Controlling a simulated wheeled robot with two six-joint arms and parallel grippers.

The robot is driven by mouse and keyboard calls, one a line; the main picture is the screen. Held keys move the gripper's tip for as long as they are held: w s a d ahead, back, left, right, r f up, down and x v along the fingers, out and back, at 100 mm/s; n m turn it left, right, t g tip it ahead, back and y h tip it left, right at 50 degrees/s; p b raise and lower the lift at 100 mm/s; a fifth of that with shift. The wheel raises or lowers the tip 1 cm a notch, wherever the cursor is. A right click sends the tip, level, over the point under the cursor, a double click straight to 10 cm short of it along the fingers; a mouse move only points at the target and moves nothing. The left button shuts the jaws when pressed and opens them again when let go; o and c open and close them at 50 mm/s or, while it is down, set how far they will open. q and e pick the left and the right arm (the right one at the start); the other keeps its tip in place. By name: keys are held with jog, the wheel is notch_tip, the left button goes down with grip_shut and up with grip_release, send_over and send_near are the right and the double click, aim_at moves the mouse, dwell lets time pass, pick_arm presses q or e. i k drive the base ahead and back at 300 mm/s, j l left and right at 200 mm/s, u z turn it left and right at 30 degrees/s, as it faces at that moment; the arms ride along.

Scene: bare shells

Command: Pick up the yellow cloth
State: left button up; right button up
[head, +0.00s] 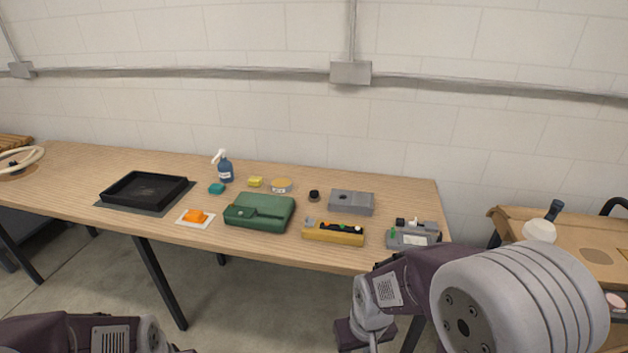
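A small yellow block-like item (255,181), which may be the folded yellow cloth, lies on the wooden table between the blue spray bottle and a round tin. It is too small to tell whether it is cloth or sponge. Nothing touches it from above. My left arm shows only at the bottom left corner, and its gripper is out of the picture. My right arm fills the lower right, in front of the table's right end. No fingers of my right gripper show.
The table (300,255) holds a black tray (145,189), spray bottle (225,170), teal block (216,188), orange item on a white square (195,216), green case (259,212), round tin (281,186), grey box (351,202) and yellow tool holder (334,233). A cardboard box (575,235) stands right.

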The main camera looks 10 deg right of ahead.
aim_at(253, 181)
jog(key=i+j+z, duration=0.4)
jog(key=z, duration=0.15)
jog(key=i+j+z, duration=0.65)
jog(key=j+z, duration=0.15)
jog(key=j, duration=0.2)
jog(key=i+j+z, duration=0.1)
jog(key=j+z, duration=0.2)
jog(key=i+j+z, duration=0.1)
jog(key=j+z, duration=0.15)
jog(key=j, duration=0.2)
jog(key=j+z, duration=0.3)
jog(key=j, duration=0.1)
